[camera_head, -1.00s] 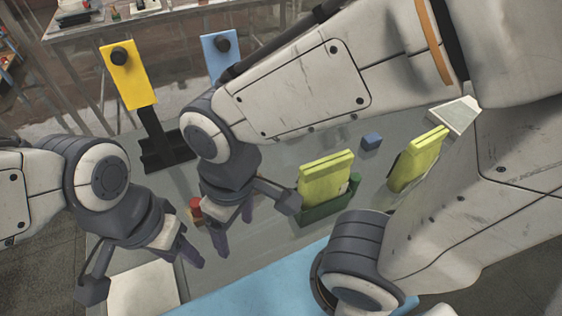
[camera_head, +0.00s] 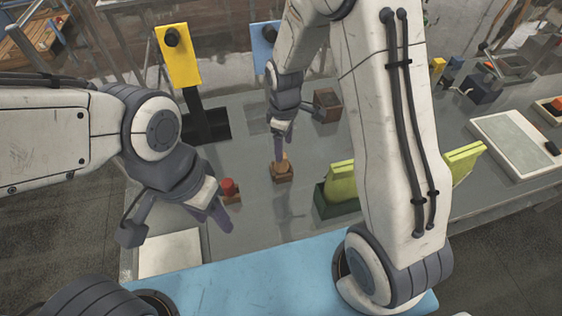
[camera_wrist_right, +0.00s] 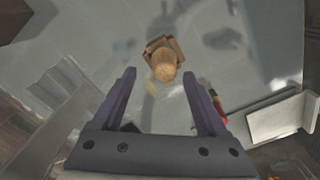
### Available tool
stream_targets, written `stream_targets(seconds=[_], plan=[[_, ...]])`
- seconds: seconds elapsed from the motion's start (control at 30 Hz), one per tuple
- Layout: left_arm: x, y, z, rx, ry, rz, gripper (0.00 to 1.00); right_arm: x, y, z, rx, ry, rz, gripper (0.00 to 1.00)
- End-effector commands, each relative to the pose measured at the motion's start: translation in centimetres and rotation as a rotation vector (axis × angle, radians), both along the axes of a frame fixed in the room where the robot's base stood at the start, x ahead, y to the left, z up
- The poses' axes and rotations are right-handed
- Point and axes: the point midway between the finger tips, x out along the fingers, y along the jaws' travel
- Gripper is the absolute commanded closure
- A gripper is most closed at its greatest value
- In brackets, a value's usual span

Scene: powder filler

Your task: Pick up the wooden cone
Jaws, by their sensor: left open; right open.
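The wooden cone (camera_head: 281,160) sits on a small square wooden base (camera_head: 284,176) in the middle of the grey table. In the right wrist view the cone (camera_wrist_right: 164,66) shows from above with its base behind it, ahead of and between the fingertips. My right gripper (camera_head: 279,143) is open and points down just above the cone. It also shows in the right wrist view (camera_wrist_right: 157,77) with nothing between its fingers. My left gripper (camera_head: 216,214) is open and empty at the left front of the table, near a red-topped block.
The red-topped block (camera_head: 229,187) stands left of the cone. A brown wooden box (camera_head: 327,105) stands behind right. A green holder (camera_head: 328,204) with yellow-green pieces is right front. Yellow (camera_head: 180,58) and blue (camera_head: 264,38) panels stand at the back. A blue mat (camera_head: 240,281) lies in front.

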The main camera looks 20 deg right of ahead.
Motion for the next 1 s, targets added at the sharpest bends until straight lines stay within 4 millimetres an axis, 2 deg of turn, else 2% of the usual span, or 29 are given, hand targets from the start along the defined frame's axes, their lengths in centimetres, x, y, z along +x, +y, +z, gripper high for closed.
stream_targets(seconds=[0.23,0.37,0.53,0.83,0.97,1.0], plan=[[0.0,0.0,1.1,0.000,0.000,-0.001,0.50,-0.3,0.4,-1.7,-0.001,0.004,0.001,0.24],[0.0,0.0,2.1,0.000,0.000,-0.003,0.50,-0.5,0.8,-3.4,0.000,0.005,0.001,0.24],[0.0,0.0,2.5,0.000,0.000,-0.004,0.50,-0.4,0.8,-5.4,0.000,0.001,-0.001,0.24],[0.0,0.0,2.4,0.000,0.000,-0.004,0.50,-0.3,0.8,-5.9,0.001,-0.002,-0.001,0.24],[0.0,0.0,2.4,0.000,0.000,-0.004,0.50,-0.3,0.8,-5.8,0.001,-0.002,-0.001,0.74],[0.0,0.0,2.4,0.000,0.000,-0.004,0.50,-0.3,0.8,-5.8,0.000,-0.001,-0.001,0.90]])
